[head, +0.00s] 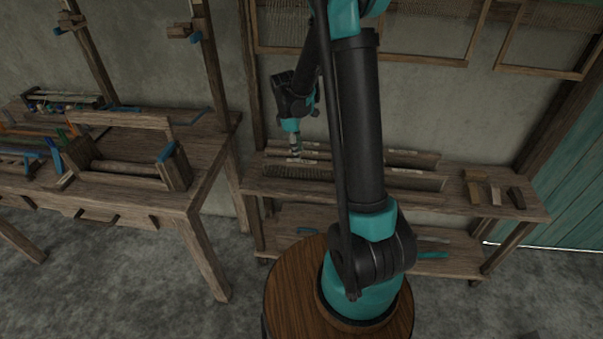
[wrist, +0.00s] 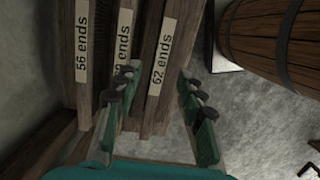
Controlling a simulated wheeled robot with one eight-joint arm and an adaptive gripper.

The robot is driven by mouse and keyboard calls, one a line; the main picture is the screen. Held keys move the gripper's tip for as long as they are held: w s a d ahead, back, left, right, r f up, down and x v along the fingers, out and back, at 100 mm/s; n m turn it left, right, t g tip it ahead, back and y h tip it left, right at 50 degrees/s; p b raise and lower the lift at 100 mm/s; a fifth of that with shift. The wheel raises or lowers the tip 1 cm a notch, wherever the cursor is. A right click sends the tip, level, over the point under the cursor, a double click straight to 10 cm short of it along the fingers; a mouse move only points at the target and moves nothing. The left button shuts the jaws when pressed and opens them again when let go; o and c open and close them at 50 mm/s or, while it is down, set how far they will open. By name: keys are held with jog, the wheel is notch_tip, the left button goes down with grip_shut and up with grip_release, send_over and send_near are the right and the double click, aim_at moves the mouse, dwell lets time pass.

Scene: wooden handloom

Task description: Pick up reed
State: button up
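Several long wooden reeds lie side by side on a shelf, partly hidden behind my arm in the head view. The front reed (head: 415,181) lies nearest the shelf's front edge. In the wrist view I read a "56 ends" reed (wrist: 84,20), a middle reed (wrist: 124,22) with its number covered, and a "62 ends" reed (wrist: 165,28). My gripper (wrist: 158,90) is open, its fingers apart on either side of the "62 ends" reed in the picture. Nothing is gripped; contact cannot be told. The gripper (head: 295,145) is above the shelf's left part in the head view.
The wooden shelf (head: 500,207) also bears several small wooden pieces (head: 495,191) at its right. A worktable (head: 190,200) with a wooden frame (head: 120,122) stands to the left. Framed panels (head: 420,30) are on the wall above. Bare floor lies in front.

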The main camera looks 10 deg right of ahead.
aim_at(302, 165)
jog(key=shift+s+d+f, duration=0.1)
jog(key=shift+d+f, duration=0.15)
jog(key=shift+f, duration=0.9)
jog(key=shift+s+d+f, duration=0.1)
jog(key=shift+d+f, duration=0.1)
jog(key=shift+f, duration=0.95)
jog(key=shift+s+d+f, duration=0.1)
jog(key=shift+d+f, duration=0.15)
jog(key=shift+f, duration=0.9)
grip_shut()
